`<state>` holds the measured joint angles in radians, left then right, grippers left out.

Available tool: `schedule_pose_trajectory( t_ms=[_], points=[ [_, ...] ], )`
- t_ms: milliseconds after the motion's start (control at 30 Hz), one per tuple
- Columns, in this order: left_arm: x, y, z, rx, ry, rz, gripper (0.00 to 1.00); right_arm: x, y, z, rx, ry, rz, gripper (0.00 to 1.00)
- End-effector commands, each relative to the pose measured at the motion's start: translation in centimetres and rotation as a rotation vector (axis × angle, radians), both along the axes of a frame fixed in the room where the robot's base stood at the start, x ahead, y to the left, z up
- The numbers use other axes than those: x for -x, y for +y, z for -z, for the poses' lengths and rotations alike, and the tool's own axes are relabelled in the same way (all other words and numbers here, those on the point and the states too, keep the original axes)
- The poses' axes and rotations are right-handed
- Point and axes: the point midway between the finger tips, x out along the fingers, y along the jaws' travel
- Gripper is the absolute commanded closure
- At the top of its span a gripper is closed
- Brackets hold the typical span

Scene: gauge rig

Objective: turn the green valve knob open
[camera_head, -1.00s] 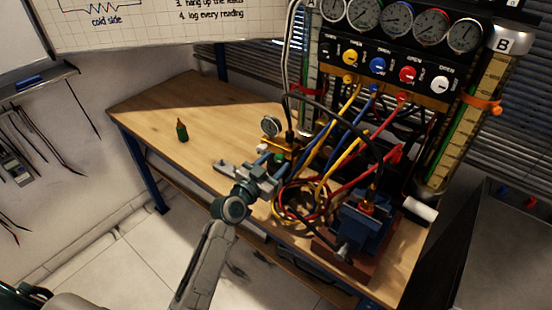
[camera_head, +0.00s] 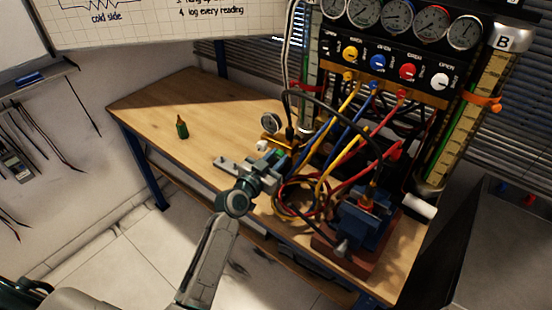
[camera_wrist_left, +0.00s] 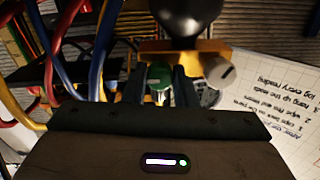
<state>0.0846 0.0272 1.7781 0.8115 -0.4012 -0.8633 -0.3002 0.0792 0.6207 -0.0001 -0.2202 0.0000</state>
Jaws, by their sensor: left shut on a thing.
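The green valve knob (camera_wrist_left: 159,75) sits on a small brass manifold (camera_wrist_left: 212,48) in the left wrist view, with a pale marker line on its face. My left gripper (camera_wrist_left: 161,84) is shut on the knob, one finger on each side of it. In the head view my left gripper (camera_head: 278,161) reaches the manifold (camera_head: 272,140) on the bench, and its fingers mostly hide the green knob. A white knob (camera_wrist_left: 220,72) sits beside the green one, just outside the right finger. My right gripper is not in view.
Coiled hoses (camera_head: 290,199) lie right of the gripper, by a blue vise (camera_head: 362,222). The gauge panel (camera_head: 385,62) stands behind. A small green bottle (camera_head: 182,128) stands on the wooden bench (camera_head: 150,103), whose left part is mostly clear.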

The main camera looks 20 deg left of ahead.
Motion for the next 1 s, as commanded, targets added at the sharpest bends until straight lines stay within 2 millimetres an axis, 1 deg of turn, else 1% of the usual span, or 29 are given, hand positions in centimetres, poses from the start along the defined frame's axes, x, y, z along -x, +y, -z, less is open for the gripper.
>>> schedule_pose_trajectory(
  t_ms=[267,667,1000],
  points=[
    [0.0,0.0,0.0,0.157,0.046,0.001,0.98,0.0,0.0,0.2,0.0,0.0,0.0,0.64],
    [0.0,0.0,-0.1,0.515,0.151,0.0,0.98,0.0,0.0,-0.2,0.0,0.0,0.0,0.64],
    [0.0,-0.1,-0.2,0.826,0.242,0.0,0.98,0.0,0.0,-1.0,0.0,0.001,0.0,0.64]
  ],
)
